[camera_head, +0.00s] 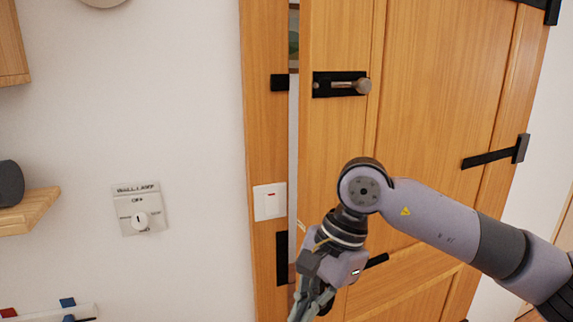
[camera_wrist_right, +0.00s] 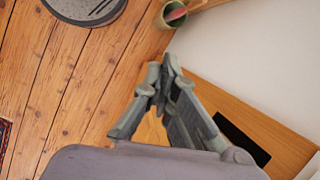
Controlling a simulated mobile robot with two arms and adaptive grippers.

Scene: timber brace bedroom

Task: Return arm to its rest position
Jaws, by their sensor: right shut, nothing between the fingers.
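My right arm comes in from the right in the head view, bent at a joint in front of the wooden door. My right gripper (camera_head: 312,304) hangs downward near the door's left edge, and its tips are near the bottom of the picture. In the right wrist view the right gripper (camera_wrist_right: 162,78) has its two fingers meeting, with nothing held between them. The left gripper is not in view.
The wooden door (camera_head: 430,90) stands slightly ajar, with a bolt latch (camera_head: 342,85). A white switch (camera_head: 269,202) is on the frame and a dial plate (camera_head: 139,210) on the wall. The right wrist view shows plank floor (camera_wrist_right: 60,70) and a grey round object (camera_wrist_right: 85,8).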

